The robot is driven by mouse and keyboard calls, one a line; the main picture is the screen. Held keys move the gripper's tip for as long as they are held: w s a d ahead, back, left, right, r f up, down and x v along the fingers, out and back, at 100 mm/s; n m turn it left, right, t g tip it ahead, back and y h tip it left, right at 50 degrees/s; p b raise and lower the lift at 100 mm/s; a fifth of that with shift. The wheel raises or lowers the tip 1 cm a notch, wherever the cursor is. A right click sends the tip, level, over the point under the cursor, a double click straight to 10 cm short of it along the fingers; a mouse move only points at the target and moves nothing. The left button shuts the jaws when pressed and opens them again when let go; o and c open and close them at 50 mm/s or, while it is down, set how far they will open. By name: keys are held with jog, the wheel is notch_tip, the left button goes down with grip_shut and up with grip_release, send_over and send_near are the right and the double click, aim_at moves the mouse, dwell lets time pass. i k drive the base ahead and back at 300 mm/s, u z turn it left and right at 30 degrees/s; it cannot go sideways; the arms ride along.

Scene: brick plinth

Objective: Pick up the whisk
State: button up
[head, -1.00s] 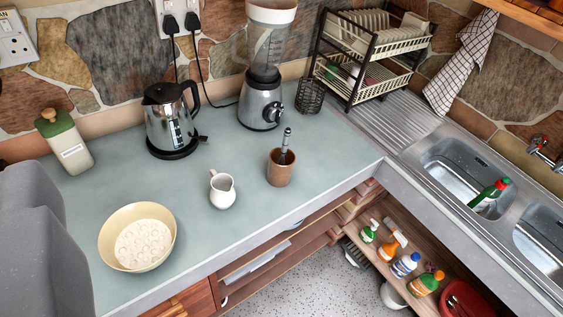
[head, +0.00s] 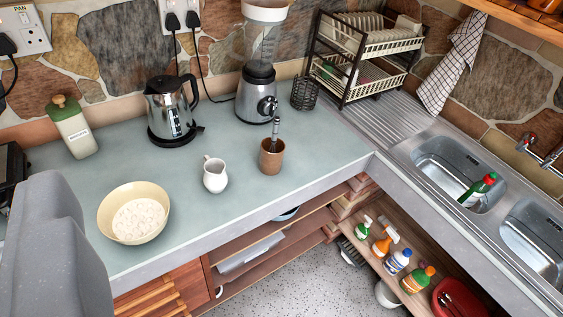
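No whisk head shows plainly. A dark-and-grey handle (head: 275,131) stands upright in a brown cup (head: 271,160) on the grey-green counter (head: 330,150); the cup hides its lower end, so I cannot tell whether it is the whisk. My gripper's fingers are not in view. A large grey part of mine fills the lower left of the picture, apart from the cup.
A white jug (head: 215,175) and a cream bowl (head: 111,222) stand left of the cup. A kettle (head: 171,112), blender (head: 256,95) and wire holder (head: 305,93) stand behind. A dish rack (head: 366,55) and sink (head: 455,170) are at right.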

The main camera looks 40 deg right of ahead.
aim_at(277, 120)
jog(key=k, duration=1)
jog(key=z, duration=0.5)
jog(key=i, duration=0.75)
jog(key=z, duration=0.55)
jog(key=i, duration=1.15)
jog(key=u, duration=0.55)
jog(key=i, duration=0.4)
jog(key=u, duration=0.4)
